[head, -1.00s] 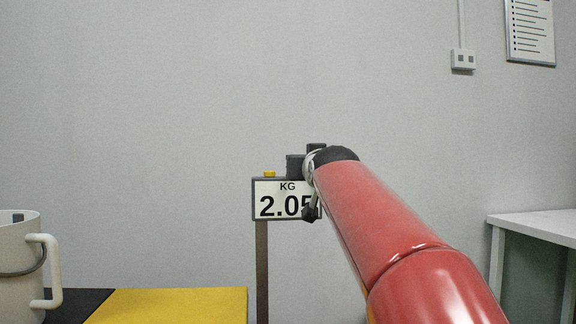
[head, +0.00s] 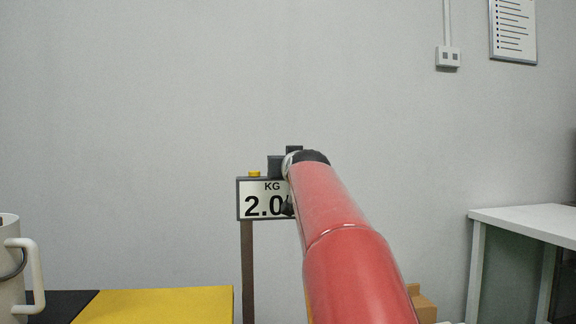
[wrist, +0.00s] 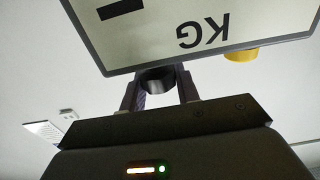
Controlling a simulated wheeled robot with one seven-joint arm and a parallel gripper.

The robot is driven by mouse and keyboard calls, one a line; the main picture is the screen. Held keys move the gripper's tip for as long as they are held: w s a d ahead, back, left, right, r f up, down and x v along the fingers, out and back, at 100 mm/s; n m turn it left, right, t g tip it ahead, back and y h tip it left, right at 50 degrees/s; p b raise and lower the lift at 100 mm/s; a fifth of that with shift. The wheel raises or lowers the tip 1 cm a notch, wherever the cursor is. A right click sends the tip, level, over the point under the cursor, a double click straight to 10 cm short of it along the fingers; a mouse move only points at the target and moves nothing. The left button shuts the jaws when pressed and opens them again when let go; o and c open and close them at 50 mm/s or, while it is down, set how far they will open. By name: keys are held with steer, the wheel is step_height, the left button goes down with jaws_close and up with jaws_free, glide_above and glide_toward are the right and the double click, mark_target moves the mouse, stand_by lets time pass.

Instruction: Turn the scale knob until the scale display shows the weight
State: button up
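The scale display (head: 243,200) is a dark-framed panel on a grey post. It reads "KG" and "2.0", with the last digit hidden behind my arm. In the wrist view it appears upside down, cut off by the top edge (wrist: 235,25). The scale knob (wrist: 157,79) is a dark round cylinder at the display's edge. My gripper (wrist: 160,82) has one finger on each side of the knob, which fills the gap at the fingertips; it appears shut on it. In the head view my gripper (head: 283,165) is partly hidden at the display's upper right.
A yellow button (head: 254,173) sits on the display's top edge. A white mug (head: 12,265) stands at lower left, near a yellow surface (head: 160,306). A white table (head: 525,219) and a cardboard box (head: 424,302) are at right.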

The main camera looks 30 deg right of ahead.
steer(key=c, duration=0.4)
steer(key=shift+o, duration=0.2)
steer(key=shift+d+f+n+y+b, duration=0.15)
steer(key=shift+n+y+b, duration=0.35)
steer(key=shift+y+b, duration=0.25)
steer(key=n+y+b, duration=0.2)
steer(key=y, duration=0.2)
steer(key=shift+n+t+y+b, duration=0.25)
steer(key=shift+n+t+b, duration=0.05)
steer(key=shift+n+b, duration=0.1)
steer(key=n+y, duration=0.1)
steer(key=y, duration=0.1)
steer(key=n+y+p, duration=0.1)
steer(key=n+y, duration=0.1)
steer(key=shift+r+g+y, duration=0.2)
steer(key=shift+g+y, duration=0.1)
steer(key=shift+g, duration=0.1)
steer(key=shift+n+g+y+p, duration=0.65)
steer(key=shift+n+y, duration=0.25)
steer(key=shift+y, duration=0.4)
steer(key=shift+f+y, duration=0.1)
steer(key=shift+y, duration=0.2)
steer(key=o, duration=1)
steer(key=shift+c, duration=0.2)
